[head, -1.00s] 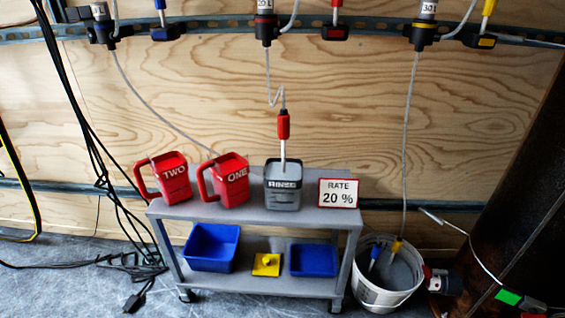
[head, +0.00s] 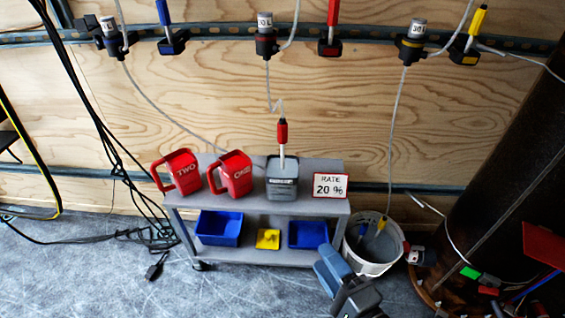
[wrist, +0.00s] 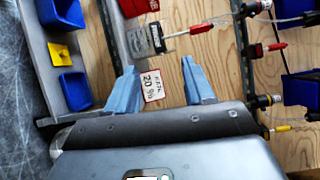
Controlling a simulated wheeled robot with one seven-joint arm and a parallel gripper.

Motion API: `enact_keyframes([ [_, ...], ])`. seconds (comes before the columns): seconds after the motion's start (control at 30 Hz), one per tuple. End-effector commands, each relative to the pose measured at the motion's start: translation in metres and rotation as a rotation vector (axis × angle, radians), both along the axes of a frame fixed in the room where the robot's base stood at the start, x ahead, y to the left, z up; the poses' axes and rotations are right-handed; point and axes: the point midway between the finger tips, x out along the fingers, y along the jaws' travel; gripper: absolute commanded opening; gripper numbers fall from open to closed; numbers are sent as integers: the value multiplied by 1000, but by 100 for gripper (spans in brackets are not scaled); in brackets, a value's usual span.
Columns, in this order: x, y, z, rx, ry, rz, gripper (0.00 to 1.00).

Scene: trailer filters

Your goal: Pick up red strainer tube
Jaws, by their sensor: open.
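The red strainer tube (head: 282,132) stands upright, its white stem in the grey rinse jug (head: 281,178) and a pale hose at its top. It lies sideways in the rotated wrist view (wrist: 200,28), with its stem in the jug (wrist: 146,40). My gripper (head: 332,262) is at the bottom of the head view, in front of the cart's right end, below and apart from the tube. In the wrist view my gripper's (wrist: 160,78) two blue-grey fingers are wide apart and empty, with the rate sign (wrist: 151,84) seen between them.
The grey cart (head: 185,200) carries red jugs TWO (head: 181,170) and ONE (head: 237,174), with blue bins (head: 219,228) below. A white bucket (head: 375,262) stands right of it. A red-handled tube (head: 333,15) sits in a wall holder. A dark column (head: 500,170) stands at right; cables hang left.

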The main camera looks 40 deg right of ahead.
Motion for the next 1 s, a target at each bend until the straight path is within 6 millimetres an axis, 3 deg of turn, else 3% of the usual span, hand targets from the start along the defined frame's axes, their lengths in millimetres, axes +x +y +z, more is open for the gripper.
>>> enact_keyframes([
  [0.03, 23, -8, 22, 127, -55, -31, 53],
  [0.3, 129, -51, 67, 841, -349, -166, 53],
  [0.5, 186, -78, 94, 1218, -523, -222, 53],
  [0.7, 208, -90, 100, 1357, -591, -242, 53],
  [1.0, 233, -104, 103, 1360, -594, -241, 53],
])
